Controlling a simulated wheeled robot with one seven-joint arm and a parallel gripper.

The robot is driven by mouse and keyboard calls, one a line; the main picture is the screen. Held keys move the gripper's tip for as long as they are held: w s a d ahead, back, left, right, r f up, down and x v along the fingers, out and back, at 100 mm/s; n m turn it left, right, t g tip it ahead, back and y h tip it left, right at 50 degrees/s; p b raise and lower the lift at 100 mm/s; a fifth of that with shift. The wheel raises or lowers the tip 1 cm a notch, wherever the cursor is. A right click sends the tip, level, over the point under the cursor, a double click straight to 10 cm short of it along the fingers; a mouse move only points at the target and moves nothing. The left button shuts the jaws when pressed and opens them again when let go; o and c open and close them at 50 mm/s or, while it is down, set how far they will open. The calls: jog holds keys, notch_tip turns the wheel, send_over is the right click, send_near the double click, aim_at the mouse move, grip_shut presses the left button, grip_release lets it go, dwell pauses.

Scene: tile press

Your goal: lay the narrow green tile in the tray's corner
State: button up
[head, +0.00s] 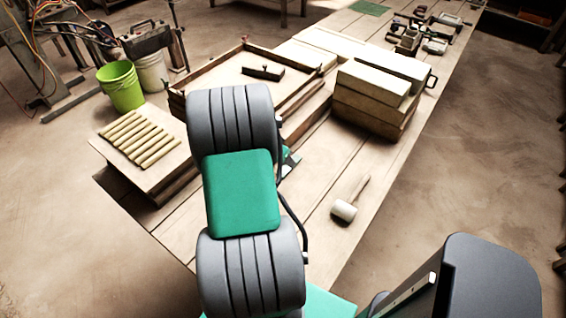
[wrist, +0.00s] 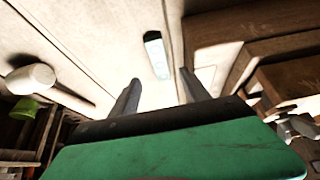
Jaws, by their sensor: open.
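The narrow green tile (wrist: 158,58) shows in the wrist view as a slim pale-green strip with a dark far end, lying on the plank tabletop. My gripper (wrist: 160,77) is open, with one finger on each side of the tile's near end in the picture. I cannot tell how far above it the fingers are. In the head view my arm hides most of this spot, and I cannot make out the tile there. A wooden tray (head: 209,67) with a raised rim stands behind my arm. Brown wooden edges (wrist: 235,25) show right of the gripper in the wrist view.
A white-headed mallet (head: 344,209) lies on the table to the right, also in the wrist view (wrist: 32,78). A dark tool (head: 263,72) lies in the tray. Pale blocks (head: 372,85) are stacked right of it. Several rods (head: 140,138) lie at left. The table around the mallet is clear.

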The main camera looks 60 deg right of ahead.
aim_at(288, 167)
jog(key=x, duration=0.7)
jog(key=shift+f, duration=0.25)
jog(key=shift+c, duration=0.5)
grip_shut()
